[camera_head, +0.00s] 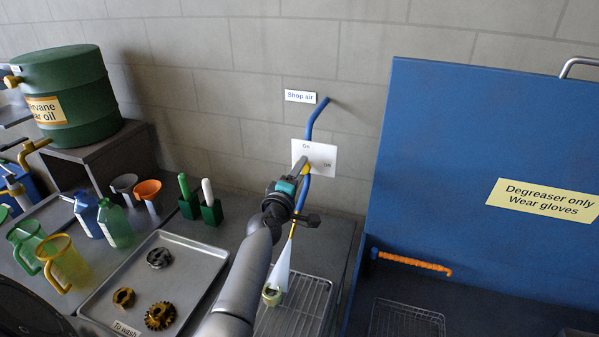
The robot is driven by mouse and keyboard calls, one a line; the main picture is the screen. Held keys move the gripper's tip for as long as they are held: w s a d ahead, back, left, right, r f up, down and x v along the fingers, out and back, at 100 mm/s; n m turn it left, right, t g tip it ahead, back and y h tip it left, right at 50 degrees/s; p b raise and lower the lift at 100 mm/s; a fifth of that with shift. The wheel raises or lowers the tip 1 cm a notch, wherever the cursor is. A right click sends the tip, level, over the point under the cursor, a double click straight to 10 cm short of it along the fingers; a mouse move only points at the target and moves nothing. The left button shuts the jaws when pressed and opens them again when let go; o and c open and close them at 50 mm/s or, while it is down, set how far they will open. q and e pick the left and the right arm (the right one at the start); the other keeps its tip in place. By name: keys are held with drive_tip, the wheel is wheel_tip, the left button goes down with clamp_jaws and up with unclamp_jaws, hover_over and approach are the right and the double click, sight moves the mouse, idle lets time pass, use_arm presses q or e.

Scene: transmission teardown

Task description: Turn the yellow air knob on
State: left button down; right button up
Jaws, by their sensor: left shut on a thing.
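The yellow air knob (300,165) shows as a small yellow piece in front of a white card (321,155) on the wall, marked "On" at the top and with a second, hard-to-read word lower right. The visible yellow part slants upward, toward the "On" side. My left gripper (298,176) is shut on the knob and hides part of it. A blue air pipe (313,120) comes from the wall under a "Shop air" sign (300,96) and runs down behind my gripper. Below, a pale cone (281,265) spreads from a thin yellow nozzle (291,232). My right gripper is not in view.
A wire rack (312,306) and a small pale green ring-like part (271,296) lie below the nozzle. A "To wash" tray (192,262) with gears is left of my arm. A blue degreaser panel (440,150) stands at the right.

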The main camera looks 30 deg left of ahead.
use_arm(q)
drive_tip(key=shift+n, duration=0.9)
drive_tip(key=shift+c, duration=1.4)
unclamp_jaws()
drive_tip(key=shift+s, duration=0.1)
drive_tip(key=v, duration=1.5)
drive_tip(key=shift+p, duration=0.35)
drive_tip(key=shift+s, duration=0.1)
drive_tip(key=shift+f, duration=0.1)
